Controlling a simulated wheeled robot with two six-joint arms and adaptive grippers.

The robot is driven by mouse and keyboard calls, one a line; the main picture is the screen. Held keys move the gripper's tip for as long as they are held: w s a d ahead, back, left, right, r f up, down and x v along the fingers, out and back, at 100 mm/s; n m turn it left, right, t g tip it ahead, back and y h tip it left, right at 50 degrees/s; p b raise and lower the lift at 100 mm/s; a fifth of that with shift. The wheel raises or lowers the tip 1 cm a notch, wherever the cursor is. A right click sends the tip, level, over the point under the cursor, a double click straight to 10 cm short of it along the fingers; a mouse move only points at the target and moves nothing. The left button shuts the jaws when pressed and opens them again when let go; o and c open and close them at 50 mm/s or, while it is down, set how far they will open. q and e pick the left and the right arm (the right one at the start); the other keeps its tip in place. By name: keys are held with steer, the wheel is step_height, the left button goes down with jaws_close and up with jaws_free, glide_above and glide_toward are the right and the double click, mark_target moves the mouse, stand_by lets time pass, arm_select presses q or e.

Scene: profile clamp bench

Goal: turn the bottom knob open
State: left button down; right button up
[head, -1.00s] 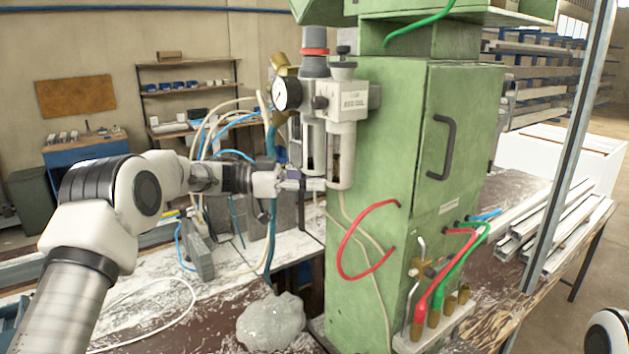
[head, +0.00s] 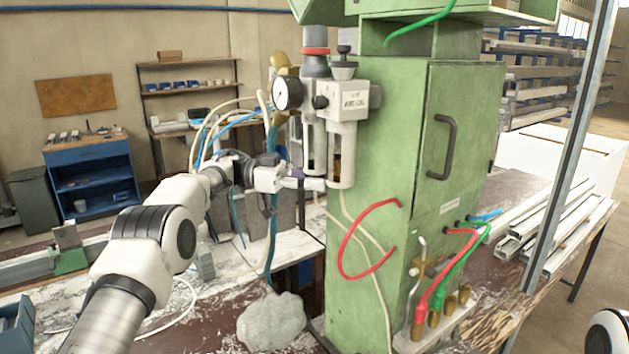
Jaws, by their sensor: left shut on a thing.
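The air regulator unit (head: 343,101) with its pressure gauge (head: 287,93) is mounted on the left side of the green cabinet (head: 385,225). Two bowls hang below it, each with a dark sight window. My left gripper (head: 306,184) is at the lower end of the left bowl, where the bottom knob sits. It is shut on the bottom knob, which the fingers mostly hide. How far the knob is turned cannot be seen. Only a rounded white part of my right arm shows at the lower right edge; its gripper is out of view.
A grey stone-like lump (head: 271,321) lies on the bench below the unit. A red hose (head: 345,245) loops from the cabinet side. Pale and blue hoses hang behind my left gripper. Metal profiles (head: 560,225) lie on the right.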

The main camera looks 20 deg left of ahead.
arm_select(q)
steer(key=c, duration=0.9)
jaws_free()
steer(key=shift+t, duration=0.3)
